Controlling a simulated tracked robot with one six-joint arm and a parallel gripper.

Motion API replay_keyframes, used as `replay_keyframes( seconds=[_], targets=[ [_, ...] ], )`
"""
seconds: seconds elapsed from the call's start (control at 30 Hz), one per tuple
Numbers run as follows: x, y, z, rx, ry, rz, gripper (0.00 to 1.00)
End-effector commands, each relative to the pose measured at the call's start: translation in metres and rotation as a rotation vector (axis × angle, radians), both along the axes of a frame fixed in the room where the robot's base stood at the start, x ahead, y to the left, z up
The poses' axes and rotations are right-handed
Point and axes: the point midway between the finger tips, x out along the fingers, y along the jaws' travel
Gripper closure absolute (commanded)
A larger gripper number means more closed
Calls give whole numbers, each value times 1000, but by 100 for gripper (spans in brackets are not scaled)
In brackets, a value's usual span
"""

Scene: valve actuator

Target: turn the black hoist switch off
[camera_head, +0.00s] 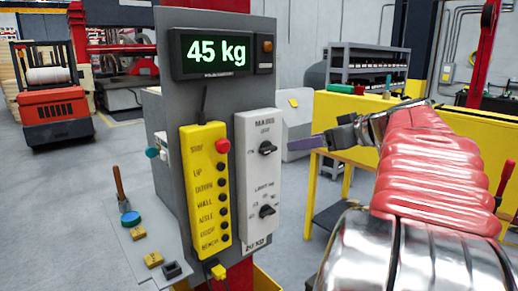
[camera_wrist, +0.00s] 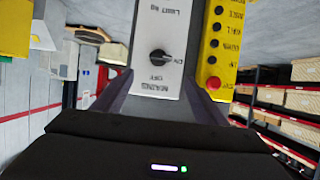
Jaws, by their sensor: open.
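The black mains switch (camera_head: 267,148) is a round knob with a bar handle on a white panel (camera_head: 255,180), under the words MAINS and OFF. In the wrist view the panel looks upside down, and the knob (camera_wrist: 160,58) has its handle lying sideways, seemingly toward the ON mark. My gripper (camera_head: 300,144) is to the right of the switch in the head view, apart from it. In the wrist view my open fingers (camera_wrist: 158,84) stand on either side of the panel's end, with the knob between their lines and beyond the tips. Nothing is held.
A second black knob (camera_head: 267,211) marked LIMIT KG is lower on the panel. A yellow pendant (camera_head: 207,190) with a red stop button (camera_head: 222,146) and several black buttons hangs left of it. A display (camera_head: 214,53) reads 45 kg. A yellow bench (camera_head: 355,130) stands behind my arm.

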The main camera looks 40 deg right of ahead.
Motion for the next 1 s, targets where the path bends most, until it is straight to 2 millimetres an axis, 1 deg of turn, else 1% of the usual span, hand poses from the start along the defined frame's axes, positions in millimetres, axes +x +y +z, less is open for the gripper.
replay_keyframes(
  seconds=[0.17, 0.27, 0.8, 1.0],
  targets=[
    [9, 1, -4, 2, 1, 1, 34],
    [19, 2, -8, 2, 1, 3, 34],
    [95, 4, -40, 2, 2, 3, 34],
    [118, 4, -49, 3, 1, 1, 34]
  ],
)
